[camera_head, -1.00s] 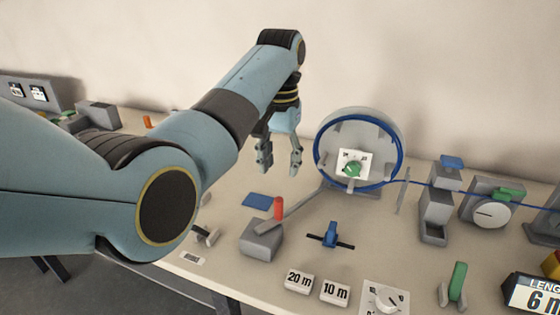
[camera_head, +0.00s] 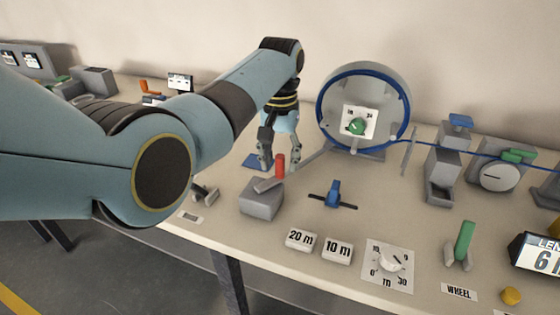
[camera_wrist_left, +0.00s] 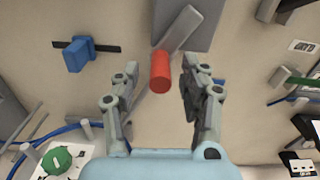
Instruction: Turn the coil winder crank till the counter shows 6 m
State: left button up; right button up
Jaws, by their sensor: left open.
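The coil winder's crank is a short grey arm (camera_head: 268,184) on a grey box (camera_head: 262,205), with an upright red handle (camera_head: 280,165). My left gripper (camera_head: 279,163) is open and low at the handle. In the left wrist view the red handle (camera_wrist_left: 160,72) stands between the open fingers (camera_wrist_left: 156,80); I cannot tell whether either touches it. The large reel (camera_head: 364,105) behind carries blue wire around its rim. The length counter (camera_head: 545,258), cut off by the right edge, shows a 6; its unit is out of frame. My right gripper is not in view.
A blue slider (camera_head: 334,193) stands right of the box. Front labels read 20 m (camera_head: 300,239) and 10 m (camera_head: 338,249), beside a dial plate (camera_head: 388,266). A green lever (camera_head: 464,242) stands further right. The wall closes off the back.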

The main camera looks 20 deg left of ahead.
pick_arm(q)
jog(key=shift+f, duration=0.5)
jog(key=shift+c, duration=0.3)
grip_shut()
jog(key=shift+s+d+r+m+p, duration=0.2)
jog(key=shift+m+p, duration=0.1)
jog(key=shift+p, duration=0.4)
jog(key=shift+f+m, duration=0.15)
jog(key=shift+m, duration=0.15)
jog(key=shift+o, duration=0.3)
grip_release()
jog(key=shift+w, duration=0.1)
